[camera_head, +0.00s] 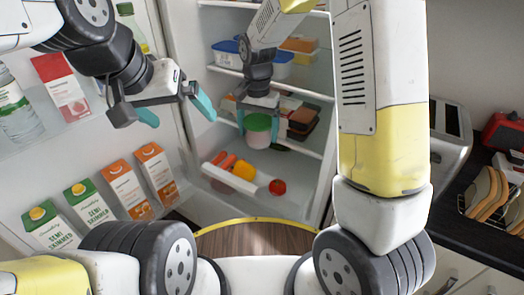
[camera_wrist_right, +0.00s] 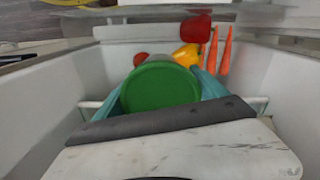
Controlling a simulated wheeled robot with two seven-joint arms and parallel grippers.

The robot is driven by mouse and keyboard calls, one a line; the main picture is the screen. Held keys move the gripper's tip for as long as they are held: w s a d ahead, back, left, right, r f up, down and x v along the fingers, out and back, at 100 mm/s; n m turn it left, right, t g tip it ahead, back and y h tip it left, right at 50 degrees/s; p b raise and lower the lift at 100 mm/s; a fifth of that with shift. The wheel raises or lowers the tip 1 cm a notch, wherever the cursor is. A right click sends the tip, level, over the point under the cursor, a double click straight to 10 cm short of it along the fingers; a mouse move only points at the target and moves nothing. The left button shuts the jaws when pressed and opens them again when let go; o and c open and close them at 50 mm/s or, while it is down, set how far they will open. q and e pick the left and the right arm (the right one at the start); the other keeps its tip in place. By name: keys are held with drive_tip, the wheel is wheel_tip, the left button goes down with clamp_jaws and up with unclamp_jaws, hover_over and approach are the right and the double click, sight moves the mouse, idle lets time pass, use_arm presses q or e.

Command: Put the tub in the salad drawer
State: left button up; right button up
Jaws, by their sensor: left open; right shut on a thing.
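The tub (camera_head: 258,127) is clear-sided with a green lid; its lid (camera_wrist_right: 160,87) fills the middle of the right wrist view. My right gripper (camera_head: 260,122) is shut on the tub, with a teal finger on each side. It holds the tub above the salad drawer (camera_head: 222,177), a pale open bin low in the fridge. Inside the drawer are a yellow pepper (camera_head: 243,171), a red tomato (camera_head: 277,187) and orange carrots (camera_head: 223,161). My left gripper (camera_head: 172,112) is open and empty, in front of the fridge door shelves at the left.
Fridge shelves above hold a blue-lidded container (camera_head: 228,54) and packages. The open door at left holds milk cartons (camera_head: 90,204), juice cartons (camera_head: 128,186) and a bottle (camera_head: 15,110). A toaster (camera_head: 450,130) and a rack of bread (camera_head: 488,190) stand on the right counter.

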drive_tip(key=w+d, duration=0.1)
drive_tip(key=w, duration=0.1)
drive_tip(key=shift+w+d, duration=0.3)
drive_tip(key=shift+d, duration=0.1)
wheel_tip(320, 180, down, 18)
drive_tip(key=shift+f, duration=0.1)
drive_tip(key=shift+f, duration=0.15)
drive_tip(key=shift+s+f, duration=0.15)
drive_tip(key=shift+f, duration=0.25)
drive_tip(key=o, duration=1.1)
drive_tip(key=shift+c, duration=0.2)
drive_tip(key=shift+s+f, duration=0.1)
wheel_tip(320, 180, up, 14)
drive_tip(key=shift+w+f, duration=0.25)
